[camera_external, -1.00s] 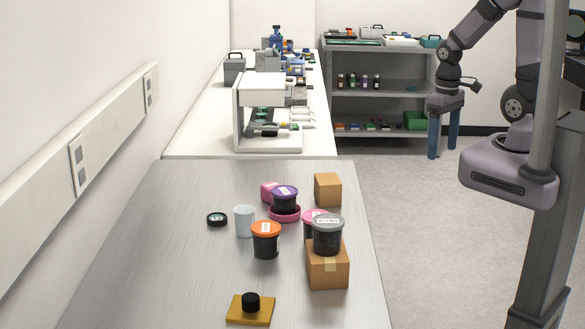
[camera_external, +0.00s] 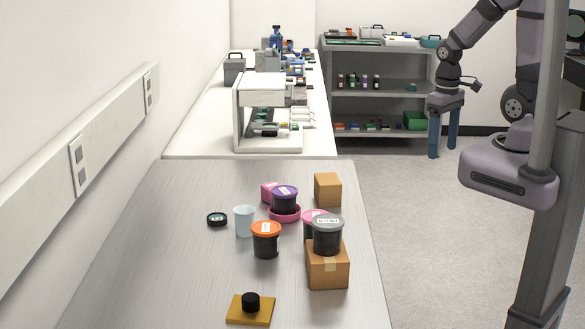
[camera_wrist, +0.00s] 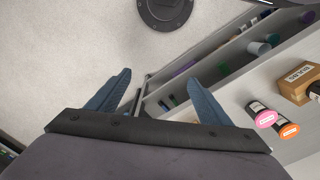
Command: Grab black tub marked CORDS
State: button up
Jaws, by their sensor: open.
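Several black tubs stand on the grey metal table. One has a grey lid (camera_external: 327,235) and sits on a cardboard box (camera_external: 328,270). One has an orange lid (camera_external: 266,244), one a purple lid (camera_external: 285,200), set on a pink ring or dish (camera_external: 286,215). A pink-lidded tub (camera_external: 312,226) is partly hidden behind the grey-lidded one. The lids carry white labels too small to read, so I cannot tell which says CORDS. My gripper (camera_external: 443,148) is open and empty, fingers down, far right of and beyond the table. Its blue fingers show in the wrist view (camera_wrist: 158,78).
A white bench (camera_external: 200,125) and grey shelf (camera_external: 385,100) stand behind. The table's left side is clear.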

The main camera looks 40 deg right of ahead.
notch_tip(320, 180, up, 4)
jog(key=w+a+f+n+t+b, duration=0.2)
jog(key=w+a+t+b, duration=0.25)
jog(key=w, duration=0.55)
jog(key=r+n+t+y+b, duration=0.2)
jog(key=n+t+y+b, duration=0.1)
jog(key=n+y+b, duration=0.7)
send_over(270, 225)
jog(key=s+d+p, duration=0.1)
jog(key=s+d, duration=0.3)
jog(key=y, duration=0.1)
jog(key=shift+m, duration=0.4)
jog(key=f, duration=1)
jog(key=w+f, duration=0.1)
jog(key=f, duration=0.4)
jog(key=shift+d, duration=0.4)
jog(key=shift+r, duration=0.1)
jog(key=shift+a+p, duration=0.15)
jog(key=shift+p, duration=0.15)
